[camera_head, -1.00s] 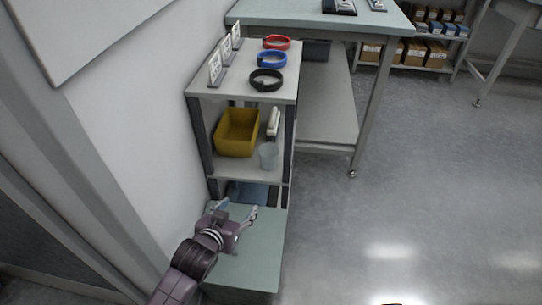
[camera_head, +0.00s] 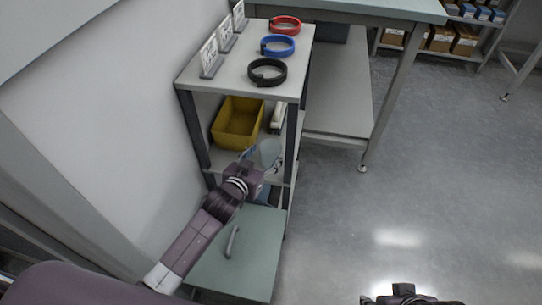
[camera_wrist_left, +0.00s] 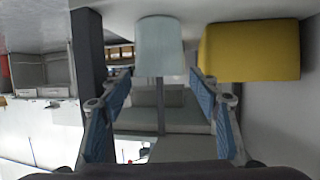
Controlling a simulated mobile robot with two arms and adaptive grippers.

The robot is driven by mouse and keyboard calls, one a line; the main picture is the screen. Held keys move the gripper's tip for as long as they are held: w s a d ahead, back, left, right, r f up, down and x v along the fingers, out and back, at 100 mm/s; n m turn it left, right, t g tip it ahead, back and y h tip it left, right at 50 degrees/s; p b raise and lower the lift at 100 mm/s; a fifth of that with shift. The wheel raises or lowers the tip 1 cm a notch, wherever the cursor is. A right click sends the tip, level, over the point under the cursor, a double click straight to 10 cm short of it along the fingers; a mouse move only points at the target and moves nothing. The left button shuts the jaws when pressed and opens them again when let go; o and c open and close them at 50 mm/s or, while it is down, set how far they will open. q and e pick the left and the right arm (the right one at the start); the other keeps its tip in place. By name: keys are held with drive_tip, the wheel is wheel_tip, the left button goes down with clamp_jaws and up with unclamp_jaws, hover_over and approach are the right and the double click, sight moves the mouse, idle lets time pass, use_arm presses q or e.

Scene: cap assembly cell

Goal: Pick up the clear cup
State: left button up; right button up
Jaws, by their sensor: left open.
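The clear cup (camera_head: 270,151) stands on the middle shelf of the small rack, near its front right. In the left wrist view, which is upside down, the cup (camera_wrist_left: 160,45) shows at the top, upright on the shelf. My left gripper (camera_head: 263,163) is at the shelf's front edge, just in front of the cup. In the wrist view its fingers (camera_wrist_left: 160,105) are spread wide, with the cup ahead between their lines and nothing held. Part of my right gripper (camera_head: 402,294) shows at the bottom edge; its fingers cannot be made out.
A yellow bin (camera_head: 238,122) sits left of the cup, and a white object (camera_head: 279,116) stands behind it. The rack top (camera_head: 235,75) holds black, blue and red bands and small signs. A post (camera_head: 292,130) is right of the cup. A green surface (camera_head: 255,262) lies below.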

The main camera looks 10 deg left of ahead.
sight(275, 143)
use_arm(q)
drive_tip(key=b+x, duration=0.1)
drive_tip(key=x, duration=0.3)
drive_tip(key=shift+w, duration=0.35)
drive_tip(key=shift+c, duration=0.5)
drive_tip(key=c, duration=0.5)
